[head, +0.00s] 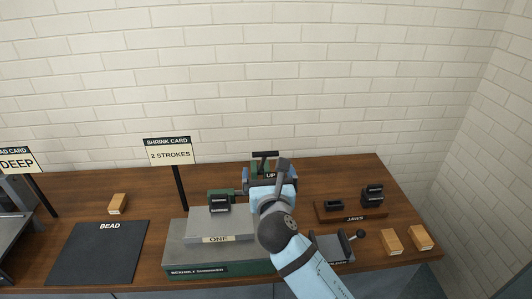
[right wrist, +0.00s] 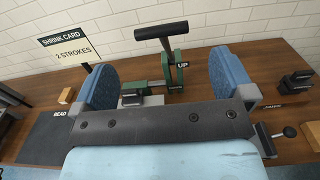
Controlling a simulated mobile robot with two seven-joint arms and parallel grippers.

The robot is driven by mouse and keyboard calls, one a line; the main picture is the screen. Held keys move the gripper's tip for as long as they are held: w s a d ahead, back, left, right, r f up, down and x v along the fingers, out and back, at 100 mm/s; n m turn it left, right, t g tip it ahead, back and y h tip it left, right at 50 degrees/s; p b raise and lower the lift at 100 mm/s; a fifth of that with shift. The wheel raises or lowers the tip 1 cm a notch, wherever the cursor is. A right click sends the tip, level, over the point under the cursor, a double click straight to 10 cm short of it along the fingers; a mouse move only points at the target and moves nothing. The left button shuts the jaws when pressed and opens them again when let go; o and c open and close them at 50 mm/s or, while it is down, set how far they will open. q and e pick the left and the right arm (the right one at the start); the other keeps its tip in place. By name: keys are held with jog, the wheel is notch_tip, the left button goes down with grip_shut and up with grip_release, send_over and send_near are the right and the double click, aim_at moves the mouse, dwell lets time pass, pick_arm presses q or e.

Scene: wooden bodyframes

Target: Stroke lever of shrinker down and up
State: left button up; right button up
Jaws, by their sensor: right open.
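The shrinker (head: 176,254) is a green and grey machine on the wooden bench, with a plate marked ONE (head: 218,239) on it. Its lever (head: 265,154) has a black T-shaped handle standing up behind my right gripper, beside an UP label. In the right wrist view the lever (right wrist: 161,31) rises beyond and between the two blue fingers, apart from them. My right gripper (head: 270,177) is open and empty, above the shrinker and just in front of the lever. It also shows in the right wrist view (right wrist: 166,78). My arm hides part of the machine. My left gripper is not in view.
A shrink card (head: 169,151) reading 2 STROKES stands at the back left. A dark BEAD mat (head: 98,252) and a wooden block (head: 117,204) lie left. A JAWS tray (head: 364,215) with black parts and wooden blocks (head: 391,242) are right. A brick wall stands behind the bench.

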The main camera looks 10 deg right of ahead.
aim_at(266, 156)
jog(key=w, duration=0.8)
jog(key=shift+w+p, duration=0.25)
jog(key=shift+p, duration=0.15)
